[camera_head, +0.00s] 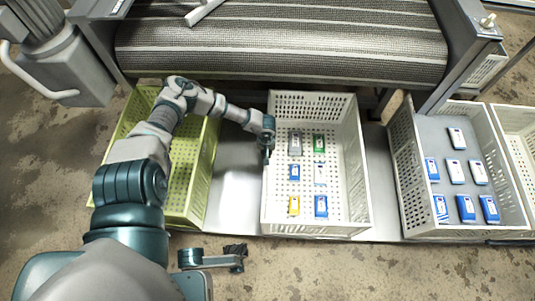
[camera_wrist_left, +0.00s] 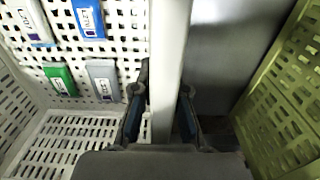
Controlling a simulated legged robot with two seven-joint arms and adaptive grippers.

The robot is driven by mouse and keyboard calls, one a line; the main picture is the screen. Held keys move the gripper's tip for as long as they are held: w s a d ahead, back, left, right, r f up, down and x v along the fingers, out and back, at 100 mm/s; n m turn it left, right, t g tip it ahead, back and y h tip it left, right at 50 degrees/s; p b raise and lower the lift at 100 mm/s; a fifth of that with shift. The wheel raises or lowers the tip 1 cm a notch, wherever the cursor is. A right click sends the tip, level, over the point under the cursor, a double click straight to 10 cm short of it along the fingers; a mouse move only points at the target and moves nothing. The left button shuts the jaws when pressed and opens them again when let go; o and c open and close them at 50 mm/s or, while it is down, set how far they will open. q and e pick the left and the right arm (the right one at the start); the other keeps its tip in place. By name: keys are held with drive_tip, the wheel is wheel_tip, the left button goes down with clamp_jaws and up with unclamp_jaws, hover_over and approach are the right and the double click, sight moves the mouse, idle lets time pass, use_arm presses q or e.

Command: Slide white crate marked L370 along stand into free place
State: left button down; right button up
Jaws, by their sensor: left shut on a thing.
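A white crate (camera_head: 363,190) with perforated walls stands in the middle of the stand and holds several small packs in blue, green, grey, white and yellow. I cannot read a marking on the crate. My left gripper (camera_head: 267,158) is at the crate's left wall. In the left wrist view, its fingers (camera_wrist_left: 161,115) are on both sides of that wall's rim (camera_wrist_left: 170,50), shut on it. Bare stand surface (camera_head: 236,185) shows left of the crate, and a narrower bare strip (camera_head: 381,185) shows right of it.
A yellow-green crate (camera_head: 205,180) stands to the left, partly behind my arm. Another white crate (camera_head: 410,165) with blue-and-white packs stands to the right, with a further white crate (camera_head: 520,150) at the edge. A grey mesh conveyor belt (camera_head: 280,45) runs behind them.

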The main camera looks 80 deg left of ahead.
use_arm(q)
drive_tip(key=shift+w+d+r, duration=0.1)
drive_tip(key=shift+w, duration=0.65)
drive_tip(key=c, duration=1.1)
unclamp_jaws()
drive_tip(key=shift+c, duration=0.2)
drive_tip(key=shift+s, duration=0.1)
wheel_tip(320, 180, up, 12)
